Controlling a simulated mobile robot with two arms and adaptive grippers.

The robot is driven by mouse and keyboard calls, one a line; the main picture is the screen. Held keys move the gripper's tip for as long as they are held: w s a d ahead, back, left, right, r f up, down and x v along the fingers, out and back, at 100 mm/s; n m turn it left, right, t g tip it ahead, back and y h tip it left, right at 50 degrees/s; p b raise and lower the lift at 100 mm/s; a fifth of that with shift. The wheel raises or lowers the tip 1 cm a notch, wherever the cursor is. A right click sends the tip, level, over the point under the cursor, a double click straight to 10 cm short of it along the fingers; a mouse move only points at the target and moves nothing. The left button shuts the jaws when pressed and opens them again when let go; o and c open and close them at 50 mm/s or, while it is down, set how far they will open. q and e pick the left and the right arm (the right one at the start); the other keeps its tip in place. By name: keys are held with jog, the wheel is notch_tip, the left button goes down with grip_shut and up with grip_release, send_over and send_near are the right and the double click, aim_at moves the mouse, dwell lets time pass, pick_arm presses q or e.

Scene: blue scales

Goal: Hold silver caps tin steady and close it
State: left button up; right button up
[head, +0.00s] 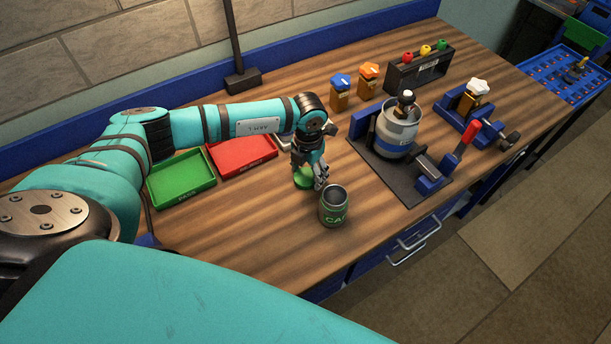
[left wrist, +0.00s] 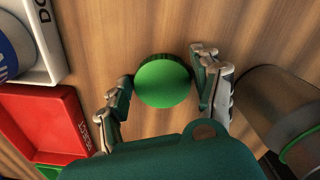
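The silver caps tin (head: 334,207), with green lettering, stands upright on the bench with its top open. It also shows at the right edge of the left wrist view (left wrist: 270,100). A round green lid (left wrist: 162,83) lies on the wood beside the tin; in the head view my gripper partly covers the lid (head: 302,180). My left gripper (left wrist: 163,76) is open, with its fingers on either side of the lid and small gaps showing. In the head view my left gripper (head: 317,178) points down just left of the tin. My right gripper is not in view.
A green tray (head: 182,196) and a red tray (head: 243,168) lie left of the gripper. A silver canister (head: 398,128) stands in a blue fixture on a dark mat (head: 408,196) to the right. The bench front edge is close to the tin.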

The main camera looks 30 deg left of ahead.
aim_at(308, 173)
pick_arm(q)
jog(key=c, duration=0.4)
jog(key=shift+r+b, duration=1.55)
jog(key=shift+r, duration=3.5)
